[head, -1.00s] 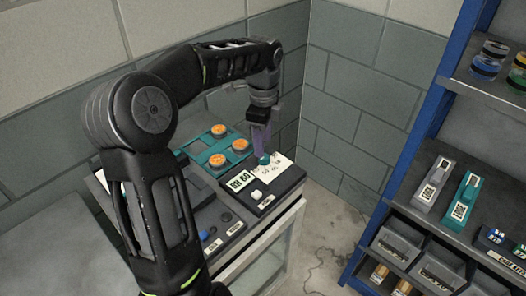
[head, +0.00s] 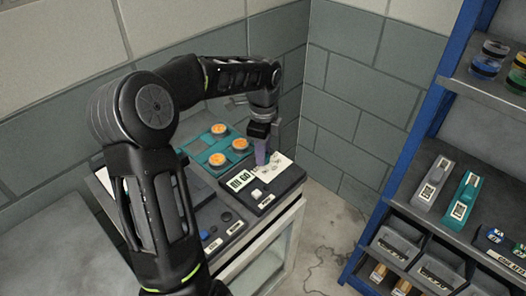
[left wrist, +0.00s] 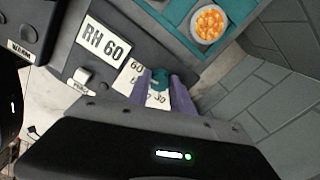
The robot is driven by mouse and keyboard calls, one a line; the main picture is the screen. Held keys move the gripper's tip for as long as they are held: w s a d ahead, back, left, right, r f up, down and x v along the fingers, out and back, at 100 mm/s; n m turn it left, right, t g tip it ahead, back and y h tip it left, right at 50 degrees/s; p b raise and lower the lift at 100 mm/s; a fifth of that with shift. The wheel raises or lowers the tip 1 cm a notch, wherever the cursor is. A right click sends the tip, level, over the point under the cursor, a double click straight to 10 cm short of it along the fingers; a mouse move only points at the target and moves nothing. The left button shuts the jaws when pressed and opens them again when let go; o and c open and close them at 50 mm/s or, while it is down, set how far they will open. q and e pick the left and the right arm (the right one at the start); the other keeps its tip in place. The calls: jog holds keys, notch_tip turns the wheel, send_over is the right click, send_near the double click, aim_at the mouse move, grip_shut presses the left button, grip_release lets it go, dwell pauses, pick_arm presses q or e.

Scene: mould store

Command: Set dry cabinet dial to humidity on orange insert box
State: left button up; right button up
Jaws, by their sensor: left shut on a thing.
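The dry cabinet's control panel (head: 266,203) is a dark slab on the cabinet top, with a white plate reading "RH 60" (head: 240,181). The same plate shows in the left wrist view (left wrist: 103,40). In the head view the fingers hide most of the dial. I cannot identify an orange insert box. My right gripper is out of view.
A teal tray (head: 204,157) with orange-filled round cups (head: 239,144) stands behind the panel. A pale switch (head: 257,193) is beside the dial. A blue-framed shelf (head: 405,150) with boxes and bins stands at right. Bare floor lies between.

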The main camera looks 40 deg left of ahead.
pick_arm(q)
grip_shut()
jog(key=shift+n, duration=0.4)
jog(key=n, duration=0.6)
jog(key=shift+b, duration=0.4)
jog(key=n, duration=0.4)
jog(key=shift+s+d, duration=0.1)
jog(key=shift+n, duration=2.5)
jog(key=o, duration=0.7)
grip_release()
jog(key=shift+c, duration=0.2)
